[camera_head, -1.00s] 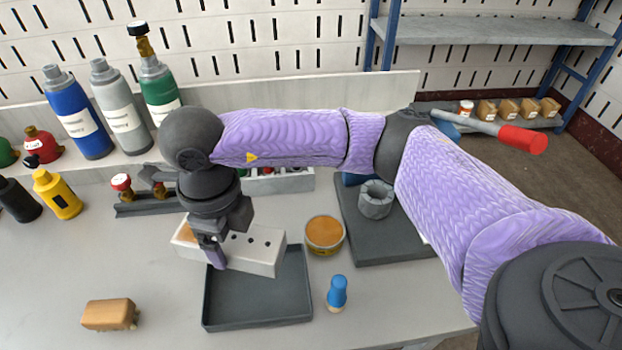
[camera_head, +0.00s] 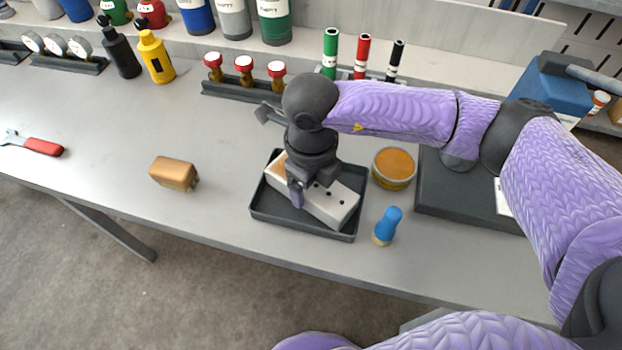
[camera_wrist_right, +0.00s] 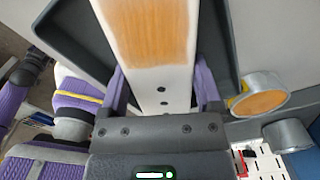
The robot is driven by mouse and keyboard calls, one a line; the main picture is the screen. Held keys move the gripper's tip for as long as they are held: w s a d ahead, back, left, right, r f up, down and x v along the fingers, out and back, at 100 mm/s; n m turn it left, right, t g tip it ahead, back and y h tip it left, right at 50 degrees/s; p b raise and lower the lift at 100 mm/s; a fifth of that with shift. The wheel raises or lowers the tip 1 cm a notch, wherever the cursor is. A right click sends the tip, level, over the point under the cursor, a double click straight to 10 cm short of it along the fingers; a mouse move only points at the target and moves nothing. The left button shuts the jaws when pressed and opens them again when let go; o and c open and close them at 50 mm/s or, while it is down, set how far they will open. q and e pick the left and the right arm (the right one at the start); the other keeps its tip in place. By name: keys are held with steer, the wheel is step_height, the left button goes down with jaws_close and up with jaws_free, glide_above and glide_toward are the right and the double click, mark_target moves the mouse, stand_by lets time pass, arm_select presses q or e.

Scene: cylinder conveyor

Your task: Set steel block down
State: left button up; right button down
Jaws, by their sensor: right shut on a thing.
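The steel block (camera_head: 338,206) is a long pale bar with a row of dark holes and a tan patch at one end. My right gripper (camera_head: 298,194) is shut on it, and the block also shows between the purple fingers in the right wrist view (camera_wrist_right: 162,77). The block lies slantwise within the outline of the dark grey tray (camera_head: 284,221). Whether it touches the tray floor or hovers just above is hard to tell. The gripper covers part of the block. My left gripper is not in view.
A round tin with an orange top (camera_head: 393,168) and a blue-handled piece (camera_head: 388,226) stand right of the tray. A tan wooden-backed brush (camera_head: 174,173) lies to its left. Red-knobbed valves (camera_head: 244,70) stand behind. The table left of the tray is mostly clear.

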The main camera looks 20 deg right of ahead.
steer(key=shift+c, duration=0.7)
jaws_free()
steer(key=shift+f, duration=0.1)
steer(key=shift+o, duration=0.7)
arm_select(q)
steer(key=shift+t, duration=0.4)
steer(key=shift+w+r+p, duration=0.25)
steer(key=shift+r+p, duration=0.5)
steer(key=shift+p, duration=0.05)
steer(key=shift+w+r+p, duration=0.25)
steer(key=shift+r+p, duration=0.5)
steer(key=shift+p, duration=0.05)
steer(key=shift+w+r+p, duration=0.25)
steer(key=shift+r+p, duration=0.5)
steer(key=shift+p, duration=0.05)
arm_select(e)
step_height(320, 180, up, 12)
steer(key=shift+r, duration=0.2)
